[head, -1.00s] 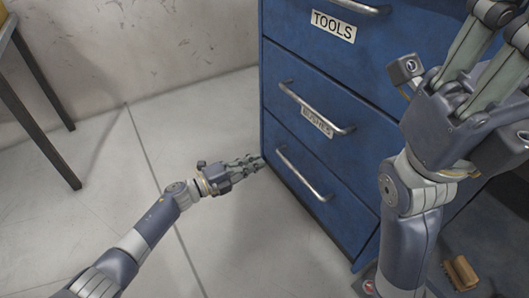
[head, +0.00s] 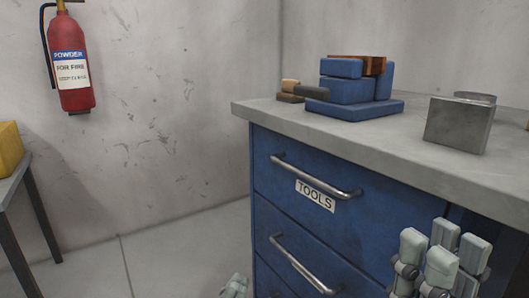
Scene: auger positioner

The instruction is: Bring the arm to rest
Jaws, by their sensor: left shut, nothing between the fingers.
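Only the pale fingertips of my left gripper (head: 236,286) show at the bottom edge, low beside the blue cabinet's left edge. It is shut and holds nothing; the rest of that arm is out of the frame. My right gripper (head: 442,258) stands at the lower right with its grey fingers pointing up, in front of the cabinet front. No object shows in its fingers, but their closure is unclear. Its wrist and arm are below the frame.
The blue cabinet (head: 290,222) has a drawer labelled TOOLS and a grey worktop (head: 280,112). Blue blocks (head: 350,90) and a metal box (head: 458,124) stand on top. A fire extinguisher (head: 72,58) hangs on the wall. A table (head: 14,182) with a yellow object (head: 10,147) stands left.

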